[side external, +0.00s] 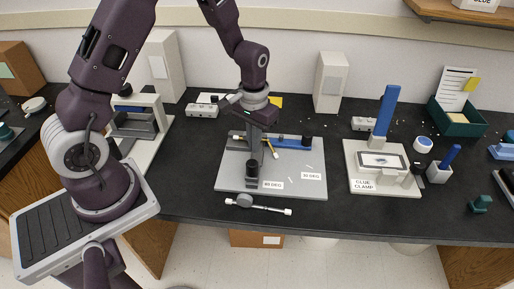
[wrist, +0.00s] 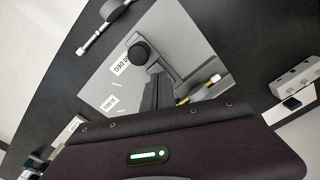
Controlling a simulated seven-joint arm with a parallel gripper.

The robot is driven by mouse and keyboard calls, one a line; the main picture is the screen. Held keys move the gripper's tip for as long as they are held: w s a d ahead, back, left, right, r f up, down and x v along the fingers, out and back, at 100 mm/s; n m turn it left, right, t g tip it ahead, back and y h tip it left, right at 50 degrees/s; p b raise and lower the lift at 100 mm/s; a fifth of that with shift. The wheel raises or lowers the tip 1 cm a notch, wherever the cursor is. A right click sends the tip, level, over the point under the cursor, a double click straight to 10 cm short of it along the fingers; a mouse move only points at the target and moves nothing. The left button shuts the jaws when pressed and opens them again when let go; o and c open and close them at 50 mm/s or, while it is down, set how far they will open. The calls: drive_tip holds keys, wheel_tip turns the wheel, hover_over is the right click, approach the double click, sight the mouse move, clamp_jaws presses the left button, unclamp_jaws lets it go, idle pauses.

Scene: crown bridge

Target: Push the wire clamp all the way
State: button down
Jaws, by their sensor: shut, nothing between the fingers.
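A grey plate (side external: 228,180) on the dark bench carries a bending fixture, with labels reading 30 DEG and another angle. A blue bar (side external: 289,141) lies along its back, with a black knob (side external: 306,141) at its right end. A second black knob (side external: 252,170) stands near the plate's left front; it also shows in the wrist view (wrist: 139,52). I cannot tell for certain which part is the wire clamp. My gripper (side external: 256,150) points down over the plate's left half, close to the left knob. Its fingers are shut and empty; contact is unclear. The gripper housing hides part of the fixture in the wrist view.
A grey rod with a round hub (side external: 245,201) lies in front of the plate. A glue clamp station (side external: 353,187) with a blue handle stands to the right. Bare bench lies between the two.

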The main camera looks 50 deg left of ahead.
drive_tip(key=shift+r, duration=2.35)
drive_tip(key=s+d+r+m+t, duration=0.15)
drive_tip(key=s+r, duration=0.25)
drive_tip(key=r, duration=0.7)
drive_tip(key=s+d+r+t, duration=0.1)
drive_tip(key=s+r, duration=0.3)
drive_tip(key=s, duration=0.4)
drive_tip(key=s+d+r+m+t, duration=0.1)
drive_tip(key=s+r+t, duration=0.2)
drive_tip(key=s, duration=0.5)
drive_tip(key=shift+s+d+r, duration=0.4)
drive_tip(key=shift+r, duration=0.5)
